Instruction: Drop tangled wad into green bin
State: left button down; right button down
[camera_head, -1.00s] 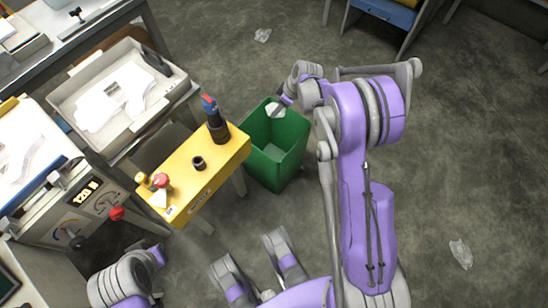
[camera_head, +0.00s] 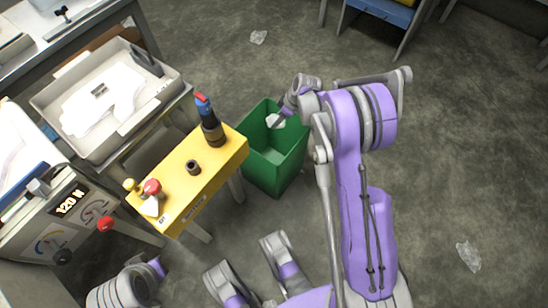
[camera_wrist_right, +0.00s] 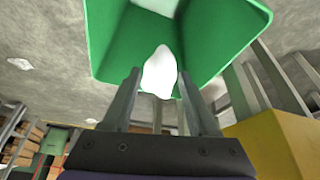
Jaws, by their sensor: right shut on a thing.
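The green bin (camera_head: 277,165) stands on the floor to the right of the yellow table. It also shows in the right wrist view (camera_wrist_right: 115,45), with its opening ahead of the fingers. My right gripper (camera_wrist_right: 157,88) is shut on the white tangled wad (camera_wrist_right: 159,72). In the head view the wad (camera_head: 275,121) is at the bin's opening, below my right gripper (camera_head: 281,115). Something white lies inside the bin at the top of the wrist view. My left arm shows only in part at the lower left; its fingertips are not in view.
The yellow table (camera_head: 205,170) beside the bin bears a dark bottle with a red and blue top (camera_head: 210,120), a small dark cup (camera_head: 193,167) and a red knob (camera_head: 152,187). A grey tray (camera_head: 138,112) stands at the left. Crumpled film (camera_head: 468,256) lies on the floor.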

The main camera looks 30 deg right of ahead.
jog(key=shift+c, duration=0.5)
grip_release()
jog(key=shift+r, duration=0.1)
jog(key=p+v, duration=0.3)
jog(key=v, duration=0.7)
jog(key=shift+r, duration=0.35)
jog(key=shift+s, duration=0.1)
